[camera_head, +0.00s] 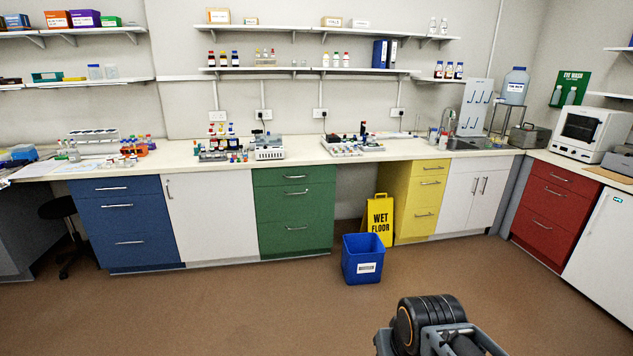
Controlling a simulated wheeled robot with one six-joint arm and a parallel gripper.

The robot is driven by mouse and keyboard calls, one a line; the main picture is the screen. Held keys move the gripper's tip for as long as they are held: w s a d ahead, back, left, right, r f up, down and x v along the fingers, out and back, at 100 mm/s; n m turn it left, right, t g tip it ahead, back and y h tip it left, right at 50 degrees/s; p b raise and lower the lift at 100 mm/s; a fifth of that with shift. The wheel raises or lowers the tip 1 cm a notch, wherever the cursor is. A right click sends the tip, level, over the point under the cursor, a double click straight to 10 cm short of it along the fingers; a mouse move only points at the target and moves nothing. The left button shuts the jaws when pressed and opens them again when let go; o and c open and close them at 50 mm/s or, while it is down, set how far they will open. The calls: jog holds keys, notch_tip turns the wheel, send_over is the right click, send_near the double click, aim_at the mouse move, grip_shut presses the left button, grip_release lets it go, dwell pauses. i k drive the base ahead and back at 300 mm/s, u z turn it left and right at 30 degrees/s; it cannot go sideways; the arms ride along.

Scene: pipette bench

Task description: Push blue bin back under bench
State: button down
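The blue bin (362,264) stands upright on the brown floor, in front of the gap in the bench (349,212) between the green and yellow cabinets. It is open at the top and has a white label on its front. A yellow wet floor sign (380,218) stands behind it, at the right side of the gap; the bin's rim overlaps its lower part in the picture. Part of my arm shows at the bottom right, well in front of the bin and apart from it. My gripper's fingertips are not in the frame.
The green cabinet (296,212) is left of the gap and the yellow cabinet (417,200) right of it. A dark stool (60,210) stands at the far left. The open brown floor (240,310) in front of the bin is clear. Labware stands on the benchtop (205,180).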

aim_at(363, 258)
jog(key=u, duration=0.5)
jog(key=i, duration=2)
jog(key=z, duration=0.7)
jog(key=i, duration=1.65)
jog(key=z, duration=0.95)
